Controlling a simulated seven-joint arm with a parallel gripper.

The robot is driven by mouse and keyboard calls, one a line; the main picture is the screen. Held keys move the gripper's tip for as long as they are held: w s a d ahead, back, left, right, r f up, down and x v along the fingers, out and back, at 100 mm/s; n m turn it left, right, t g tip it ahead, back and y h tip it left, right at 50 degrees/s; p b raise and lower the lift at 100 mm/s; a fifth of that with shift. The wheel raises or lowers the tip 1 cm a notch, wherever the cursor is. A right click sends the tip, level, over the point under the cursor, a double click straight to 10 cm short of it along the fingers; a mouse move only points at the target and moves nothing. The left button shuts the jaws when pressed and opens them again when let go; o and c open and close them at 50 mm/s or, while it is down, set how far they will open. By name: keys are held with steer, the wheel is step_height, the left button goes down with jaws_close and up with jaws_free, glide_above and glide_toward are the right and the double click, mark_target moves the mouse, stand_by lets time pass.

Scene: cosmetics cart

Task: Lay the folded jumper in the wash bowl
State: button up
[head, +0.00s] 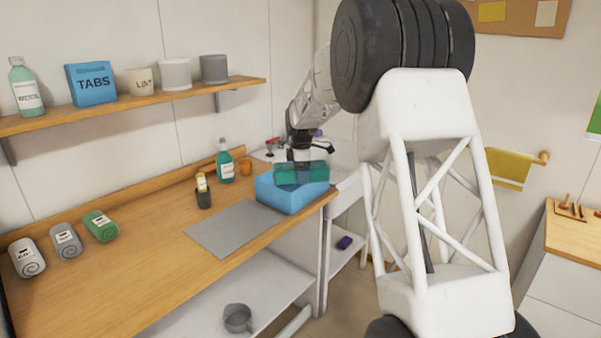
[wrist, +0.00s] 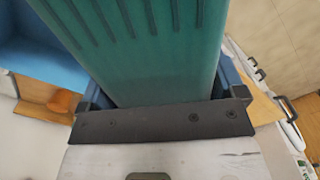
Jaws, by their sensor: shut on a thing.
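The folded jumper (head: 302,174) is a teal-green ribbed bundle. My gripper (head: 302,162) is shut on it from above. In the wrist view the jumper (wrist: 155,50) fills the middle between the fingers of my gripper (wrist: 165,95). The wash bowl (head: 287,200) is a blue, box-like tub at the right end of the wooden counter. In the head view the jumper overlaps the bowl's top at its back right. I cannot tell whether it touches the bowl. The bowl (wrist: 45,65) also shows in the wrist view at upper left. Its inside is mostly hidden.
A grey mat (head: 235,228) lies left of the bowl. A green spray bottle (head: 225,162), a dark yellow-topped bottle (head: 203,192) and an orange cup (head: 245,167) stand behind. Rolled towels (head: 66,241) lie at far left. The counter's middle is clear.

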mark_target(294, 187)
steer(key=shift+w, duration=0.1)
stand_by(0.4)
steer(key=w+a+f+n, duration=0.1)
steer(key=w+f+n, duration=0.3)
steer(key=w+n, duration=0.5)
steer(key=w, duration=0.6)
steer(key=shift+w+a+f, duration=0.15)
steer(key=shift+w+a, duration=0.05)
steer(key=shift+w, duration=0.2)
steer(key=shift+f, duration=3.15)
steer(key=shift+f, duration=0.1)
steer(key=shift+f, duration=1.75)
steer(key=shift+f, duration=0.15)
steer(key=o, duration=0.9)
steer(key=shift+o, duration=0.2)
